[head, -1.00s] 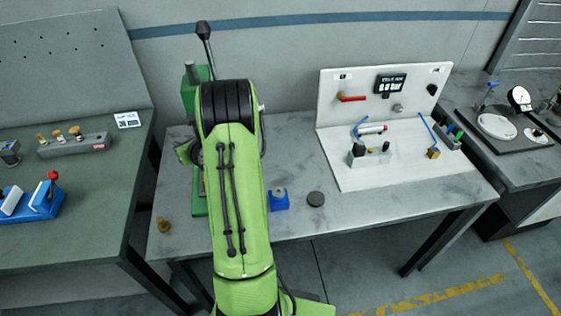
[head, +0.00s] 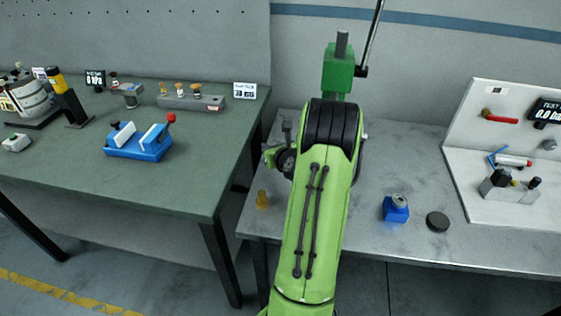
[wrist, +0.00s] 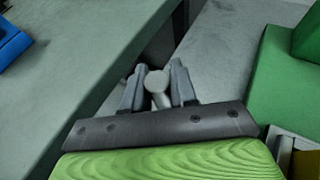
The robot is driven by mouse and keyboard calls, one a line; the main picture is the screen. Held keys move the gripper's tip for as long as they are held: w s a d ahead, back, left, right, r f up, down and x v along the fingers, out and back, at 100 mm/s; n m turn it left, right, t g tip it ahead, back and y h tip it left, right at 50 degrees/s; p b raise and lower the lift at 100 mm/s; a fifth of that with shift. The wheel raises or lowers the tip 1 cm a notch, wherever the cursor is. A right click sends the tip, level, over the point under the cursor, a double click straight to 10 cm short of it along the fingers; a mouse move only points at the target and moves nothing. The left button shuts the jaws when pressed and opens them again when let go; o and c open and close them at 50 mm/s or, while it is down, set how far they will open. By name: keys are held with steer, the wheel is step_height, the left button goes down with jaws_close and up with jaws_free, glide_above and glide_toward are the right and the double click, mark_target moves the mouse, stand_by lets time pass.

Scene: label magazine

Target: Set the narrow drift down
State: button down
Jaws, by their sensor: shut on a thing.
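The narrow drift (wrist: 157,80) shows in the wrist view as a pale grey pin with a round end. My gripper (wrist: 157,92) is shut on it, one finger on each side. The drift is above the gap between the green-topped bench and the grey table, and I see nothing touching its round end. In the head view my arm covers most of the gripper, and I cannot make out the drift there.
The green-topped bench (head: 120,190) at left carries a grey block with several brass-topped pieces (head: 190,100) and a blue vise (head: 138,142). The grey table holds a green press (head: 338,72), a brass piece (head: 262,200), a blue block (head: 396,210) and a dark disc (head: 437,221).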

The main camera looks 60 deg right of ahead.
step_height(320, 180, down, 4)
steer(key=shift+f+b, duration=0.15)
steer(key=shift+b, duration=0.55)
